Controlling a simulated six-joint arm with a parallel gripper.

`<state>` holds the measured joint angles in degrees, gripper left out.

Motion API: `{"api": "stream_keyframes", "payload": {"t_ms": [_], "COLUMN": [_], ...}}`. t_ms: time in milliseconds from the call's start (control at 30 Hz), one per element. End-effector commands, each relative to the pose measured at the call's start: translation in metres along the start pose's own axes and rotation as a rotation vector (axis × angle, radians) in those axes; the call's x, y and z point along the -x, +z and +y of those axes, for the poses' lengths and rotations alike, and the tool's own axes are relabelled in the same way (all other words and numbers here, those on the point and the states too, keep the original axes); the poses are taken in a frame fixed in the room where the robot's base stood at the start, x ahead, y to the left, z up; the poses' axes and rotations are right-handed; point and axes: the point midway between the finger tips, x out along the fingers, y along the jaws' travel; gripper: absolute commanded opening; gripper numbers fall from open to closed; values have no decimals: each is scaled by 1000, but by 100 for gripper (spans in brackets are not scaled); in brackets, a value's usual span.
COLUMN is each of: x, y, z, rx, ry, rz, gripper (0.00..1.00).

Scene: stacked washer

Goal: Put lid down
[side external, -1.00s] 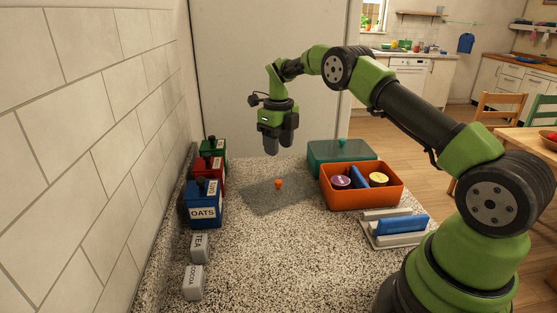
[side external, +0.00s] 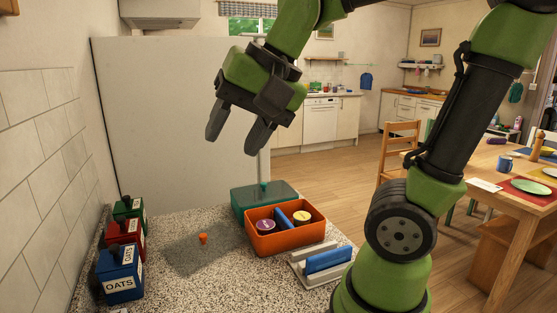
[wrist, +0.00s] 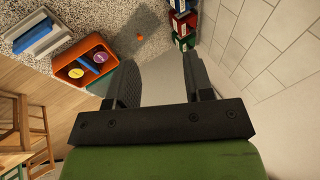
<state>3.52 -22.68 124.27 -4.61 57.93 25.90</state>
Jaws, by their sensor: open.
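A flat, see-through grey lid (side external: 208,257) with an orange knob (side external: 203,239) lies on the speckled counter, left of the open orange box (side external: 292,244). The box holds a purple-topped round item (side external: 265,227), a yellow-topped one (side external: 302,217) and a blue divider between them. My gripper (side external: 238,135) is open and empty, high above the counter and apart from the lid. In the wrist view, the orange knob (wrist: 140,37) shows beyond the spread fingers, and the orange box stands to its left.
A teal box with a see-through top (side external: 251,199) stands behind the orange box. Blue, red and green canisters (side external: 121,277) line the wall at left. A rack with a blue piece (side external: 328,259) stands at front right. A tall pale panel rises behind the counter.

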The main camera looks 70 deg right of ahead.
Motion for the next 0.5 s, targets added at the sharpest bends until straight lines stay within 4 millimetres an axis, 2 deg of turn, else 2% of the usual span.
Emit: {"api": "stream_keyframes", "payload": {"t_ms": [33, 100, 200, 333, 500], "x": [6, 8, 9, 8, 8], "y": [16, 31, 47, 56, 57], "z": [10, 22, 34, 43, 44], "rx": [114, 253, 400, 494, 511], "ry": [-32, -64, -93, -110, -111], "rz": [12, 27, 45, 60, 60], "gripper": [47, 47, 47, 47, 47]}}
